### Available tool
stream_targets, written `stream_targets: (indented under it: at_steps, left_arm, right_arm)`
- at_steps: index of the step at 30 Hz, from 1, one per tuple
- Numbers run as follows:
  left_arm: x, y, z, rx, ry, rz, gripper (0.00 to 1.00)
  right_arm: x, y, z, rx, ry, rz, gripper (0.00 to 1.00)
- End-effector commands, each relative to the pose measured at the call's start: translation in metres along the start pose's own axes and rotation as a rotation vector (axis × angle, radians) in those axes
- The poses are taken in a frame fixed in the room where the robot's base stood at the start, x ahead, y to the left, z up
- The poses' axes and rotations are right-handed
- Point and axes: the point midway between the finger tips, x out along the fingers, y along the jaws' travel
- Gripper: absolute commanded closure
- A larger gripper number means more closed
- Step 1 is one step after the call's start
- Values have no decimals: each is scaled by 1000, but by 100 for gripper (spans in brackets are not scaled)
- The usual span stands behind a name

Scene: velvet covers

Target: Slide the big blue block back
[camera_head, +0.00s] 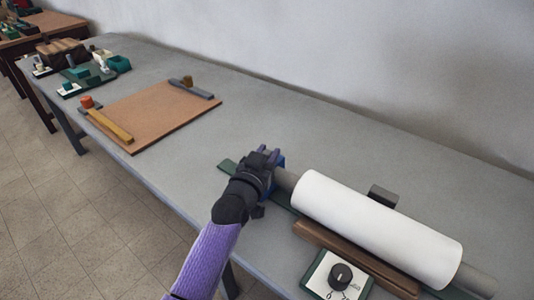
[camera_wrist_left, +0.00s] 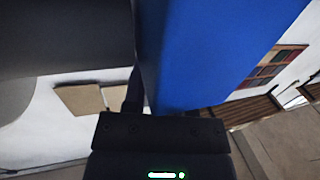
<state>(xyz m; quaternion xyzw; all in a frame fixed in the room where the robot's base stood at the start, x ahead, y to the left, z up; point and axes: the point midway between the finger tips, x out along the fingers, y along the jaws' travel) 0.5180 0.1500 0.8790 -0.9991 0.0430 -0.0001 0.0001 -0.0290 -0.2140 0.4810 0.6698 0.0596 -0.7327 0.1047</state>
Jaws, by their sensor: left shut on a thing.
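The big blue block (camera_head: 281,161) shows only as a small strip beside my left gripper (camera_head: 267,160) in the head view, at the left end of the white roll's grey shaft. The gripper hides most of it. In the left wrist view the blue block (camera_wrist_left: 205,50) fills the upper middle, close to the camera. My left gripper is shut on it. The block seems to stand on or beside a green rail (camera_head: 228,166); the contact is hidden. My right gripper is not in view.
A white roll (camera_head: 375,225) on a grey shaft (camera_head: 285,179) lies right of the gripper, with a brown bar (camera_head: 350,256) and a dial panel (camera_head: 325,280) in front. A brown board (camera_head: 150,115) lies left. The grey table (camera_head: 270,115) is clear behind the gripper.

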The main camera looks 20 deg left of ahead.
Motion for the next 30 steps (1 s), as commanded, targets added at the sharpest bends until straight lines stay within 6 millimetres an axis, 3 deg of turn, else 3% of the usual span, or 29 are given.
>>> stream_targets:
  at_steps: [24,26,30]
  left_arm:
    - [0,-1,2,1,-3,0,100]
    - [2,-6,3,3,-2,1,100]
    - [10,-39,7,10,-3,0,100]
  right_arm:
    - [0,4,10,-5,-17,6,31]
    - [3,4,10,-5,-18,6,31]
    - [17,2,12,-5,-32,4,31]
